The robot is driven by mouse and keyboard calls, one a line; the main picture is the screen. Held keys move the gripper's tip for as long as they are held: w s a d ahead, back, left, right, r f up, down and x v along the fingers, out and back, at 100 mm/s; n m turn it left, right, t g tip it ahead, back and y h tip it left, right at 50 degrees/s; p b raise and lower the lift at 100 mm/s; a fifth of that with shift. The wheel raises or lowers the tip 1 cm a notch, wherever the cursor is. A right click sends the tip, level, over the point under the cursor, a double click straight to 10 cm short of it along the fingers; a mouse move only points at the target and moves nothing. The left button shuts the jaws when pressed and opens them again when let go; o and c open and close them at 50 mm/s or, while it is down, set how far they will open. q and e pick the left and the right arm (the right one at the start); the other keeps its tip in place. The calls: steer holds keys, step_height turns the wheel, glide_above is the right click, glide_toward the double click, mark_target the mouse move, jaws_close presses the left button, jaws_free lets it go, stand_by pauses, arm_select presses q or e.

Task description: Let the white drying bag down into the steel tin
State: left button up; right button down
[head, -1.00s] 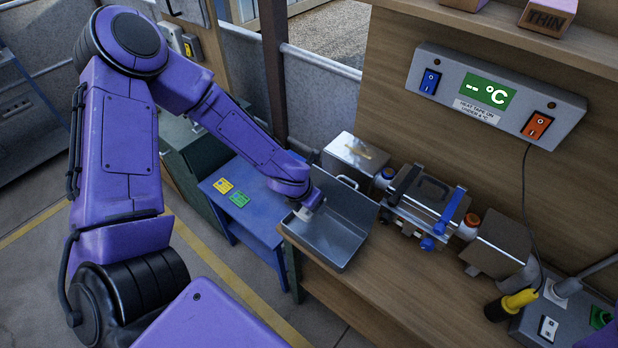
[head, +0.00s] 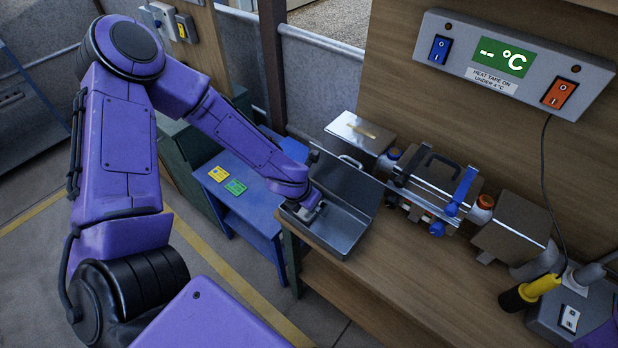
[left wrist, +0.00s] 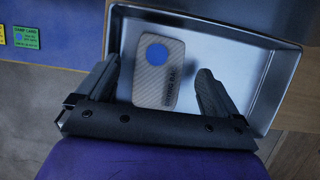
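The steel tin (head: 340,243) stands open at the left end of the bench, its lid tipped up behind it. It also shows in the left wrist view (left wrist: 272,85). The drying bag (left wrist: 160,88), pale with a blue dot and lettering, appears to lie flat inside the tin in that view. My left gripper (left wrist: 158,72) is open, with a finger on each side of the bag and a gap on both sides. In the head view my left gripper (head: 308,207) is over the tin's left part and the bag is hidden. My right gripper is not in view.
A closed metal box (head: 358,132) stands behind the tin. A clamped valve assembly with blue handles (head: 455,195) is to its right. A blue table (head: 245,222) with yellow and green labels is on the left. The bench front (head: 400,280) is clear.

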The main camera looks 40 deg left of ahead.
arm_select(q)
steer(key=p+v, duration=0.2)
steer(key=v, duration=0.8)
steer(key=shift+r, duration=0.25)
stand_by(0.3)
steer(key=s+a+f+m+g+y, duration=0.1)
steer(key=s+a+f+m+y, duration=0.1)
steer(key=s+a+f+m, duration=0.25)
steer(key=s+a+f+m+g+y, duration=0.1)
steer(key=s+f+m+y, duration=0.1)
steer(key=s+f+m, duration=0.35)
steer(key=s+d+f+m, duration=0.3)
steer(key=s+f+m, duration=0.7)
steer(key=m, duration=0.8)
step_height(320, 180, down, 8)
steer(key=b, duration=0.8)
steer(key=shift+w+f+t+b, duration=0.15)
steer(key=shift+w+t+b, duration=0.15)
steer(key=shift+w+b, duration=0.1)
